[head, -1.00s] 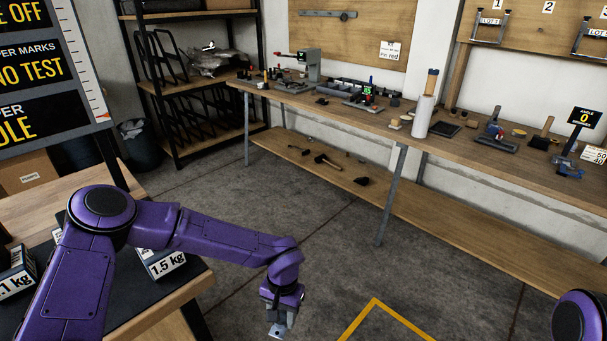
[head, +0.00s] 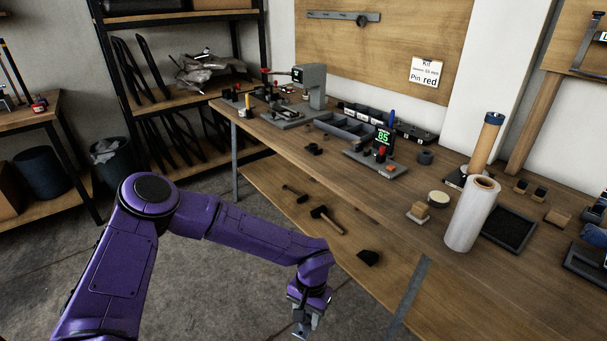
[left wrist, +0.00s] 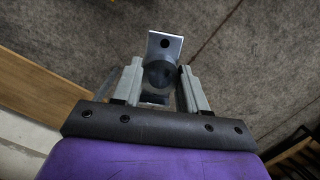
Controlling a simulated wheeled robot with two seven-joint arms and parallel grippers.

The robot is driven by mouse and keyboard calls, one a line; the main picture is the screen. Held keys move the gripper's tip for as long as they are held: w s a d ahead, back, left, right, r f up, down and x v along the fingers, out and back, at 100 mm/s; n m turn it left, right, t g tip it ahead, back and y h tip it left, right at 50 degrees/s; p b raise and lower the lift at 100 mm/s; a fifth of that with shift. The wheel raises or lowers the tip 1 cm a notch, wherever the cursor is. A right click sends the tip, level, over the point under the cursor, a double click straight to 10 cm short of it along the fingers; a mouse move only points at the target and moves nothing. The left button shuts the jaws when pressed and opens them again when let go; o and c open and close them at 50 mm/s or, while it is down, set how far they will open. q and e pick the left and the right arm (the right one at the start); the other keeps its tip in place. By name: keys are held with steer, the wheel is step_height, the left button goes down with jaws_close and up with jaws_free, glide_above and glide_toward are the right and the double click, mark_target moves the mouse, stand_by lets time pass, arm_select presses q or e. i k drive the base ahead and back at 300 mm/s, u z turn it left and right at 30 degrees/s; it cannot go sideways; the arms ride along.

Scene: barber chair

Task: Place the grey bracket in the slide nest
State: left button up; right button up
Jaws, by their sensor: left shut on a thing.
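My left gripper (head: 308,318) hangs at the lower middle of the head view, in front of the workbench and below its top. In the left wrist view the fingers of my left gripper (left wrist: 160,85) are shut on the grey bracket (left wrist: 165,43). The bracket is a small grey metal piece with a dark hole in its flat end, and the fingers hide part of it. In the head view it shows only as a small grey bit (head: 300,330) under the fingers. I cannot tell for sure which bench fixture is the slide nest. My right gripper is not in view.
The workbench (head: 330,165) carries a grey press-like fixture (head: 312,85), a base with a green "85" display (head: 383,140), a divided tray (head: 345,128) and a white roll (head: 472,213). Tools lie on its lower shelf (head: 285,212). Floor is open left of the bench.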

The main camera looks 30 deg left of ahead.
mark_target(288, 114)
steer(key=i, duration=0.45)
steer(key=u, duration=2.1)
steer(key=i, duration=2.5)
steer(key=z, duration=2.65)
